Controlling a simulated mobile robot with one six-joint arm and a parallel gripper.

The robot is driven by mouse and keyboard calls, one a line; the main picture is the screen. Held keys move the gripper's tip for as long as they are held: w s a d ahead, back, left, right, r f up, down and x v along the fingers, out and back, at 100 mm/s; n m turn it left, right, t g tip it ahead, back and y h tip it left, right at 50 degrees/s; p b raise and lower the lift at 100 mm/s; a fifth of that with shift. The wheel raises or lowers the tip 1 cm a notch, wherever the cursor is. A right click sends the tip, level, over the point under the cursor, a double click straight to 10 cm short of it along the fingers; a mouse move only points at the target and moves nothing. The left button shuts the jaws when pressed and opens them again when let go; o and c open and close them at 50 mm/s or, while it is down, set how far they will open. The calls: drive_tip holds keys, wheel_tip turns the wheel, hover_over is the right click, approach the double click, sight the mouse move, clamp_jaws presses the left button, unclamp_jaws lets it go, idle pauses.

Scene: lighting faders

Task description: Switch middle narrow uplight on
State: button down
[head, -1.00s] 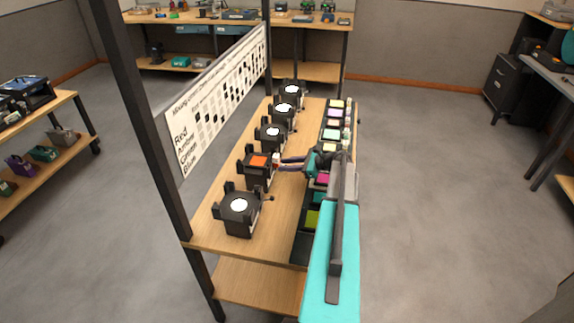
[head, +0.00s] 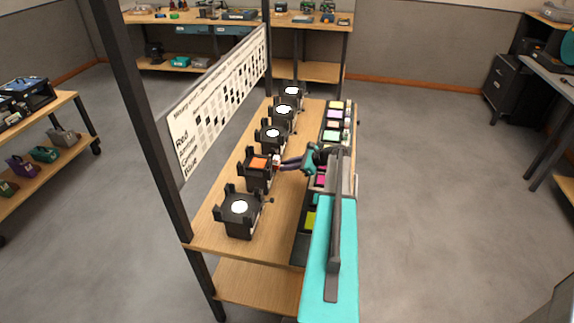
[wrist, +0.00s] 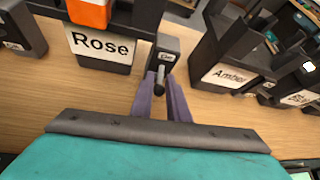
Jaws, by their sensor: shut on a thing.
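A row of black uplights stands on the bench in the head view. The one with an orange top (head: 258,163) is labelled Rose in the wrist view (wrist: 103,45). Beside it is a dark switch box (wrist: 163,52) with a small label and a short lever (wrist: 159,82). My gripper (wrist: 160,88) has its purple fingers on either side of this lever, shut on it. In the head view my gripper (head: 279,163) reaches in from the right at the orange-topped unit. I cannot tell which unit is the middle narrow uplight.
The other uplights, such as the nearest (head: 240,207) and the one behind Rose (head: 273,134), have white tops. A unit labelled Amber (wrist: 228,75) stands right of the switch box. A row of coloured swatches (head: 334,115) lines the bench's right side. A chart board (head: 220,100) stands at left.

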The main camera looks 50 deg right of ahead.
drive_tip(key=r+g+h+p, duration=0.2)
drive_tip(key=g+p, duration=0.1)
drive_tip(key=shift+w+r+g+p, duration=0.1)
drive_tip(key=shift+w+g+p, duration=0.15)
drive_tip(key=shift+g+p, duration=0.05)
drive_tip(key=shift+w+a+r+n+g+h+p, duration=0.25)
drive_tip(key=shift+g+h+p, duration=0.35)
drive_tip(key=shift+g, duration=0.4)
drive_tip(key=shift+w+r+n+g+h+p, duration=0.15)
drive_tip(key=shift+w+r+g+h+p, duration=0.15)
drive_tip(key=shift+g+h+p, duration=0.5)
drive_tip(key=shift+g, duration=0.3)
drive_tip(key=c, duration=1.9)
unclamp_jaws()
drive_tip(key=shift+s, duration=0.1)
drive_tip(key=shift+s+a+r+b, duration=0.1)
drive_tip(key=shift+b, duration=0.2)
drive_tip(key=shift+b+v, duration=0.4)
drive_tip(key=shift+v, duration=0.5)
drive_tip(key=b+v, duration=0.3)
drive_tip(key=v, duration=0.8)
drive_tip(key=shift+r, duration=0.4)
drive_tip(key=shift+r, duration=0.1)
